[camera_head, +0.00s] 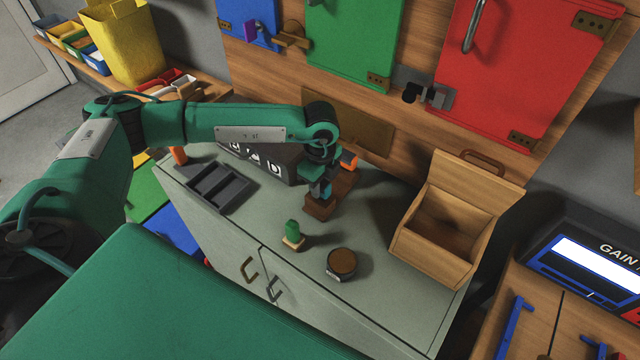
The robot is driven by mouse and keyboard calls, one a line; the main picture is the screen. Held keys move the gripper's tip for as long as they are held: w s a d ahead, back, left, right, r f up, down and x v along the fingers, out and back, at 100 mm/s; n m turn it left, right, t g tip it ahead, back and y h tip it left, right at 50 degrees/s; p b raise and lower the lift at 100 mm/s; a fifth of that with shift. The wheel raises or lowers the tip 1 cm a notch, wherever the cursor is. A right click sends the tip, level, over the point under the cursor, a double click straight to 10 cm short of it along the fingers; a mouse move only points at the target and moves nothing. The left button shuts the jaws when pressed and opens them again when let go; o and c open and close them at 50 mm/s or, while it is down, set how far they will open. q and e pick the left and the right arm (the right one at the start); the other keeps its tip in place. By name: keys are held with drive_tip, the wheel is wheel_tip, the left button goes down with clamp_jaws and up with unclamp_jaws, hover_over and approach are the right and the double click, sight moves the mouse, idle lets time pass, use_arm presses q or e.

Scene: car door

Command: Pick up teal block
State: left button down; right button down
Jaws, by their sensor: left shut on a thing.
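My left gripper (321,188) reaches down over the back middle of the grey-green cabinet top. It is shut on the teal block (327,192), of which only a small part shows between and beside the dark fingers. Just below it is a brown wooden block (319,208); I cannot tell whether the teal block touches it. My right gripper is not in view.
On the cabinet top (365,300) are a dark tray (215,187), a green piece on a tan base (292,235), a round brown-topped tin (341,264) and an open wooden box (445,225). A wooden board with coloured doors (510,70) stands behind.

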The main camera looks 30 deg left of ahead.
use_arm(q)
drive_tip(key=shift+r+p, duration=0.35)
drive_tip(key=shift+r, duration=0.45)
drive_tip(key=shift+r+p, duration=0.45)
drive_tip(key=shift+r, duration=0.35)
drive_tip(key=shift+r+p, duration=0.6)
drive_tip(key=shift+r, duration=0.5)
